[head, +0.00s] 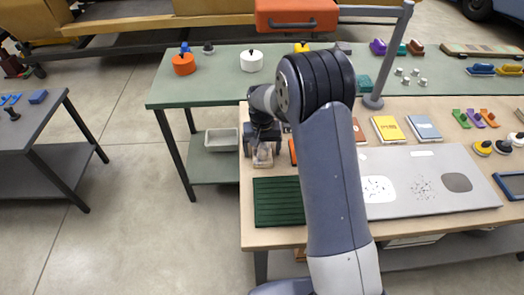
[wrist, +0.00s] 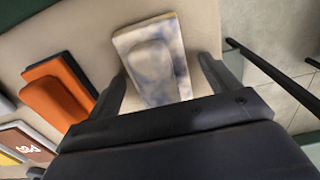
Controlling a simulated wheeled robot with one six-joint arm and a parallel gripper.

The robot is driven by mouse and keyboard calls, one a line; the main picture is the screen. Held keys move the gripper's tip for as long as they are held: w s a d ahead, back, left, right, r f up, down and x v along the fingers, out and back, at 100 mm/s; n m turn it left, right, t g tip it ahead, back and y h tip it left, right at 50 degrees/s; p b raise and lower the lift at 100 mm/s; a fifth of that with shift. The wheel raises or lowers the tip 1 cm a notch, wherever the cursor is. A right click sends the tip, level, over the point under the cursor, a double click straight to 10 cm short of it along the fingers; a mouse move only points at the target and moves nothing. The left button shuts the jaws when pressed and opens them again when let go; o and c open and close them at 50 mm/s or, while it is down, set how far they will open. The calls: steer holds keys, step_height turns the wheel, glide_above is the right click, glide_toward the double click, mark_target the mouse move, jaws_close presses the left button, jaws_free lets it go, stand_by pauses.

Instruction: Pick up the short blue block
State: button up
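My gripper (head: 263,146) points down over the left end of the wooden table in the head view. In the wrist view my gripper (wrist: 163,70) is open, with one finger on each side of a pale block mottled with blue-grey (wrist: 158,60), which has a raised rounded middle. The block lies on the table; it also shows as a pale shape under the gripper in the head view (head: 263,157). I cannot tell whether the fingers touch it. A plainly blue block (head: 38,97) lies on the grey table at the far left.
An orange block (wrist: 58,92) lies left of the mottled one in the wrist view. A dark green ribbed mat (head: 278,202) lies in front of the gripper. A green table (head: 215,75) stands behind. Books, a grey board (head: 435,170) and a lamp-like post (head: 374,101) are to the right.

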mark_target(262, 145)
steer(key=c, duration=1.1)
steer(key=shift+r, duration=0.1)
steer(key=shift+c, duration=0.2)
step_height(262, 145, up, 10)
steer(key=shift+f+b, duration=0.1)
steer(key=shift+b, duration=0.55)
